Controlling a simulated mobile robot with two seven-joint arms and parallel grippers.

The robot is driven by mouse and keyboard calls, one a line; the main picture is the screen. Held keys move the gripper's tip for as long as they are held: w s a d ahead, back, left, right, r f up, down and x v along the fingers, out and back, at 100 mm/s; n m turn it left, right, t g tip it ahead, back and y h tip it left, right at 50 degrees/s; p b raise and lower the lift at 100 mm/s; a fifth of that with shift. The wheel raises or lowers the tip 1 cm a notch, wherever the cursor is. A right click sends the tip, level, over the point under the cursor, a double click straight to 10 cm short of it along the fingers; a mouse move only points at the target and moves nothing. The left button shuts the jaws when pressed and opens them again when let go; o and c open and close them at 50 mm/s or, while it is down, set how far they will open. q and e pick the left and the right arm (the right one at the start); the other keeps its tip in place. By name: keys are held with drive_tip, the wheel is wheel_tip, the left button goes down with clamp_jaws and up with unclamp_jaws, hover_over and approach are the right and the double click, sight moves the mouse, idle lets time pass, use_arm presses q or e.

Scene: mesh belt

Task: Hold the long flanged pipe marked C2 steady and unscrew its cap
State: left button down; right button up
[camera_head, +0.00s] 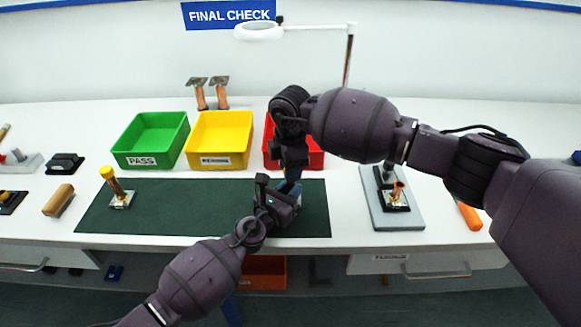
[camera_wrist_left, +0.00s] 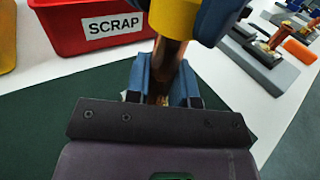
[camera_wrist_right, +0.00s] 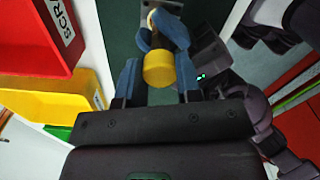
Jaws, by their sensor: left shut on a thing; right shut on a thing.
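A copper pipe (camera_wrist_left: 166,62) with a yellow cap (camera_wrist_left: 174,18) stands between my two grippers over the green mat; the grippers hide it in the head view. No C2 mark is readable. My left gripper (camera_head: 282,200) is shut on the pipe below the cap. My right gripper (camera_head: 292,178) is shut on the yellow cap, which also shows between its blue fingers in the right wrist view (camera_wrist_right: 159,70). The pipe's flange end is mostly hidden. Another copper pipe with a yellow cap (camera_head: 107,173) stands on the mat's left part.
Green PASS (camera_head: 177,160), yellow (camera_head: 218,163) and red SCRAP (camera_wrist_left: 100,28) bins stand behind the green mat (camera_head: 175,215). Two flanged pipes (camera_head: 210,95) stand at the back. A grey plate (camera_head: 405,220) with a copper fitting lies right. The mat's middle is clear.

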drive_tip(key=n, duration=1.3)
drive_tip(key=shift+r, duration=0.1)
drive_tip(key=n, duration=0.6)
drive_tip(key=shift+n, duration=0.4)
drive_tip(key=n, duration=0.5)
drive_tip(key=shift+n, duration=0.4)
drive_tip(key=n, duration=0.6)
drive_tip(key=shift+n, duration=0.4)
drive_tip(key=n, duration=0.5)
drive_tip(key=shift+n, duration=0.3)
drive_tip(key=n, duration=0.6)
drive_tip(key=shift+n, duration=0.4)
drive_tip(key=n, duration=0.5)
drive_tip(key=shift+n, duration=0.3)
